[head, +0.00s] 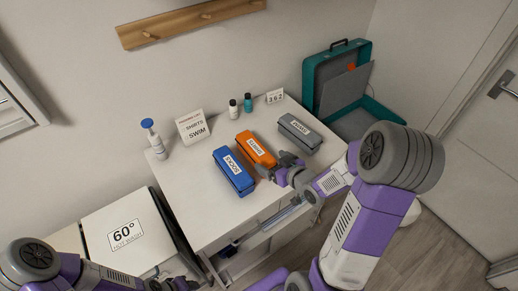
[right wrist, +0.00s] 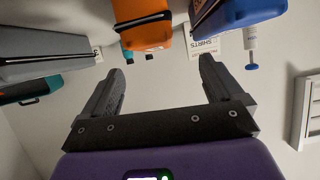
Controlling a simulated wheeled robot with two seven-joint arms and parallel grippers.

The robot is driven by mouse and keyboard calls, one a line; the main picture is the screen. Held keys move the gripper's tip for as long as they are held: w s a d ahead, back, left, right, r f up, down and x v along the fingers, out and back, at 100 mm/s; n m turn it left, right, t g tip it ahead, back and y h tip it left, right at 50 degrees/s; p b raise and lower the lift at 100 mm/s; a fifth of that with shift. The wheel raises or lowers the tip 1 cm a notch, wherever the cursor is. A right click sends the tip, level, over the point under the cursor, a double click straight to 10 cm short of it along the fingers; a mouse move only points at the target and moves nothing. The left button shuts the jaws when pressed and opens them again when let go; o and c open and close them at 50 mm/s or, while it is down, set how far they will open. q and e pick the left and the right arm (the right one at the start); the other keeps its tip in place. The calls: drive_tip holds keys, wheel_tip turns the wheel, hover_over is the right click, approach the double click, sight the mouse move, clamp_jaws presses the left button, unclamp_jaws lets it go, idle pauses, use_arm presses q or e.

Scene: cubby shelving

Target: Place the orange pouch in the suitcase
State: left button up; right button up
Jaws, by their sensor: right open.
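The orange pouch (head: 249,143), with a white label on top, lies on the white table between a blue and a grey pouch. It also shows at the top of the right wrist view (right wrist: 143,26). My right gripper (head: 278,170) is at the near end of the orange pouch. Its fingers (right wrist: 162,68) are spread apart with nothing between them. The teal suitcase (head: 308,82) stands open at the right with a grey lining; my right arm hides part of it. My left gripper (head: 178,285) is at the bottom edge, mostly cut off.
The blue pouch (head: 236,179) lies close on the left and the grey pouch (head: 298,136) on the right. Bottles, a sign (head: 193,128) and a number card (head: 275,97) stand along the back. A box marked 60° (head: 128,255) is at the lower left.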

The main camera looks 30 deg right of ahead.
sight(267, 160)
drive_tip(key=shift+s+f+p, duration=0.25)
drive_tip(key=shift+f+p, duration=0.6)
drive_tip(key=shift+p, duration=0.05)
drive_tip(key=x, duration=0.7)
drive_tip(key=shift+w+d+f, duration=0.2)
drive_tip(key=shift+w+d, duration=0.15)
drive_tip(key=shift+d, duration=0.05)
use_arm(q)
wheel_tip(267, 160, up, 3)
drive_tip(key=shift+f, duration=0.2)
use_arm(e)
drive_tip(key=shift+t, duration=0.3)
drive_tip(key=c, duration=1.3)
wheel_tip(267, 160, up, 10)
drive_tip(key=shift+f+p, duration=0.1)
drive_tip(key=shift+p, duration=0.8)
use_arm(q)
drive_tip(key=shift+r, duration=0.95)
use_arm(e)
drive_tip(key=shift+r, duration=0.2)
